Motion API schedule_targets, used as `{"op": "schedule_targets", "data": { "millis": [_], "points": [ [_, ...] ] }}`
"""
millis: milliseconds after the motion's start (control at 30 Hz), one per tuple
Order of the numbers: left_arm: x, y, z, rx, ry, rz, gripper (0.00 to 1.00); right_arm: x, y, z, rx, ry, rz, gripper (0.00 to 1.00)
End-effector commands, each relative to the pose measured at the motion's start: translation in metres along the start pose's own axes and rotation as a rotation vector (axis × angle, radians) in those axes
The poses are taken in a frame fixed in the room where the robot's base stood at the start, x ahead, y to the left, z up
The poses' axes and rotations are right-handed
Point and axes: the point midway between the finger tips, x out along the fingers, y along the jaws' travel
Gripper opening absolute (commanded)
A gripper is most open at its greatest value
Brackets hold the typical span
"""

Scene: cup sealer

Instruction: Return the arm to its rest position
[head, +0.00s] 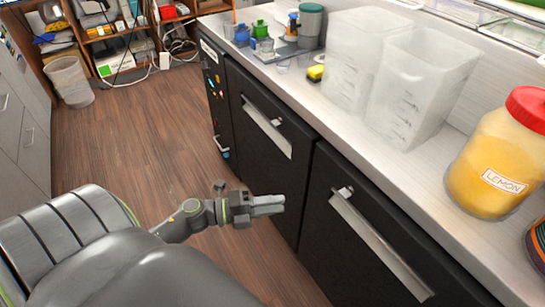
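My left gripper (270,205) shows in the lower middle of the head view, at the end of my grey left arm, which comes in from the lower left. It points right, in front of the dark cabinet fronts and below the counter's edge. Its two fingers lie close together with nothing visible between them. It appears apart from the cabinet handles. My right gripper is not in view.
Cabinet handles (375,240) (268,130) stick out. A waste bin (70,82) stands far left. The wooden floor (130,145) is clear.

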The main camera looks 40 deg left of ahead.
Motion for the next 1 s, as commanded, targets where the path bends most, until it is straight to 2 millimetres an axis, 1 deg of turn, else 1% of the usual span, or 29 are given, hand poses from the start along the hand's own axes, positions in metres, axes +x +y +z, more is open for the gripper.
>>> {"op": "schedule_targets", "data": {
  "millis": [333, 400, 467, 567, 600, 667, 700, 767, 800, 867, 900, 967, 1000],
  "points": [
    [0.0, 0.001, 0.001, -0.003, -0.003, 0.0, 0.27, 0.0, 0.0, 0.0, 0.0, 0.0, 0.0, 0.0],
    [-0.001, 0.006, 0.005, -0.027, -0.026, 0.002, 0.27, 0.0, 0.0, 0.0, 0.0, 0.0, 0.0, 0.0],
    [-0.003, 0.017, 0.013, -0.075, -0.072, 0.006, 0.27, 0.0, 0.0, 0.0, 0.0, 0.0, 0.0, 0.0],
    [-0.012, 0.053, 0.035, -0.219, -0.21, 0.02, 0.27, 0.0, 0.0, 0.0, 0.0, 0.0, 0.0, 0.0],
    [-0.019, 0.073, 0.045, -0.295, -0.284, 0.031, 0.27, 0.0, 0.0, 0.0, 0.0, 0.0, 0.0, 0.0],
    [-0.032, 0.108, 0.057, -0.42, -0.406, 0.049, 0.27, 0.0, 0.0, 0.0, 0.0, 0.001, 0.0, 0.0],
    [-0.043, 0.133, 0.063, -0.507, -0.49, 0.064, 0.27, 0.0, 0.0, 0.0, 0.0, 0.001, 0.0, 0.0],
    [-0.06, 0.173, 0.066, -0.634, -0.616, 0.091, 0.27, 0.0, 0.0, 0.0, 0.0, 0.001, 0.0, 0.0],
    [-0.073, 0.199, 0.065, -0.717, -0.698, 0.112, 0.27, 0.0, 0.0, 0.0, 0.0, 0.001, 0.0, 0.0],
    [-0.094, 0.239, 0.058, -0.843, -0.823, 0.146, 0.27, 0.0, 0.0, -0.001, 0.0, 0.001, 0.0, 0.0],
    [-0.108, 0.266, 0.049, -0.924, -0.905, 0.173, 0.27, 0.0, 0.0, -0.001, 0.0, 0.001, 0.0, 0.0],
    [-0.13, 0.303, 0.031, -1.042, -1.024, 0.215, 0.27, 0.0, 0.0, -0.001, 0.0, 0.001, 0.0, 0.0],
    [-0.144, 0.326, 0.017, -1.116, -1.1, 0.245, 0.27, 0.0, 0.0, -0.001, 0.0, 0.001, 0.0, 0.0]
  ]
}}
